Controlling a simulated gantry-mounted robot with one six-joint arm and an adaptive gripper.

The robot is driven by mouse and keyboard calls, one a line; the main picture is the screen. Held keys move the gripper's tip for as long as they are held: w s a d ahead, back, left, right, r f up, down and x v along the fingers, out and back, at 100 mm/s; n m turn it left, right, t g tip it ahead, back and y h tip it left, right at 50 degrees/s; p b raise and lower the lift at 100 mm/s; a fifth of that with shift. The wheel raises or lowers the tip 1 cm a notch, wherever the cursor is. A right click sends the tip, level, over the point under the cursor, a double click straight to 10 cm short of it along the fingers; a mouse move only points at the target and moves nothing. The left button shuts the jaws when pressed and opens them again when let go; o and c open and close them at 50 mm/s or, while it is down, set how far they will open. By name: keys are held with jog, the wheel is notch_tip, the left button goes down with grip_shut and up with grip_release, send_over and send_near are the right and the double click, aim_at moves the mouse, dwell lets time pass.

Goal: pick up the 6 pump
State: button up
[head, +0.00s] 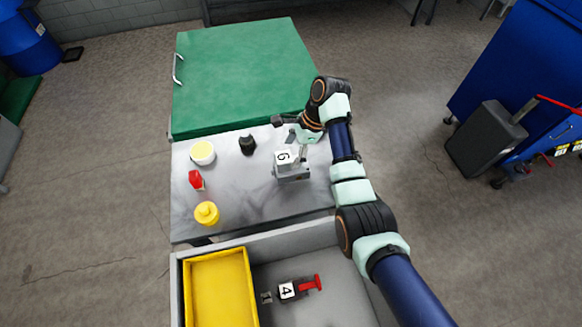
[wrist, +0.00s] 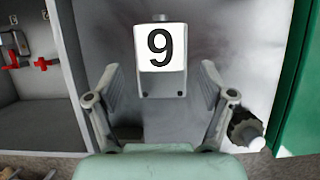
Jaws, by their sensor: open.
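The grey pump (head: 292,174) stands on the grey metal table under my gripper, with a white label on it. The label reads as a tilted 6 in the head view; in the wrist view the pump (wrist: 163,83) shows it as a 9. My gripper (head: 303,146) is open and empty, at the pump's upper right in the head view. In the wrist view the fingers of my gripper (wrist: 161,78) frame the pump on both sides, with gaps between. Its lower part is partly hidden by the label and body.
The table also holds a white jar with a yellow lid (head: 203,153), a black bottle (head: 247,144), a red item (head: 196,180) and a yellow bottle (head: 206,213). In front, a grey bin holds a yellow tray (head: 188,297) and a red-handled item labelled 4 (head: 287,290). A green surface (head: 240,75) lies behind.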

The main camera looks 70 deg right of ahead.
aim_at(287, 162)
jog(key=b+x, duration=0.2)
jog(key=x, duration=0.3)
jog(key=shift+a+f, duration=0.1)
jog(key=shift+r, duration=0.2)
grip_shut()
